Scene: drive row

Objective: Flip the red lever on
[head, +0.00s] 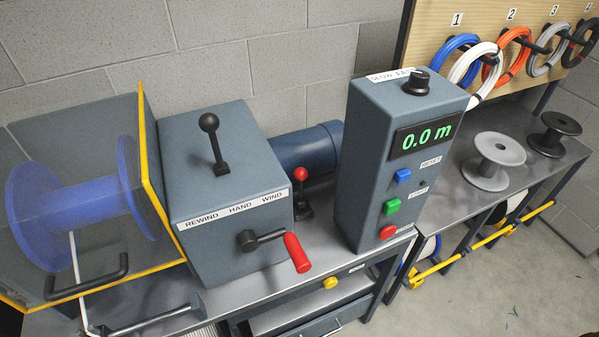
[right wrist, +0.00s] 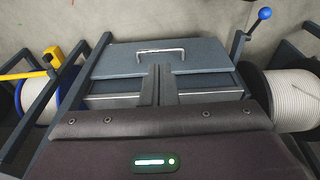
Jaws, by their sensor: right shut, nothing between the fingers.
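The red lever (head: 301,177) is a short black stick with a red ball on top, on a small black base. In the head view it stands upright on the bench, between the grey gearbox (head: 220,180) and the control box (head: 385,165). I cannot tell from its tilt whether it is on or off. My right gripper (right wrist: 158,70) shows in the right wrist view, its two fingers shut together and empty, in front of a grey drawer (right wrist: 115,63) with a metal handle. It is not in the head view, and the lever is not in the wrist view. My left gripper is not in view.
A crank with a red handle (head: 296,252) sticks out in front of the lever. A black-knobbed lever (head: 209,124) tops the gearbox. A yellow-edged guard surrounds the blue spool (head: 130,190). The display reads 0.0 m. Cable reels (right wrist: 292,98) flank the drawer.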

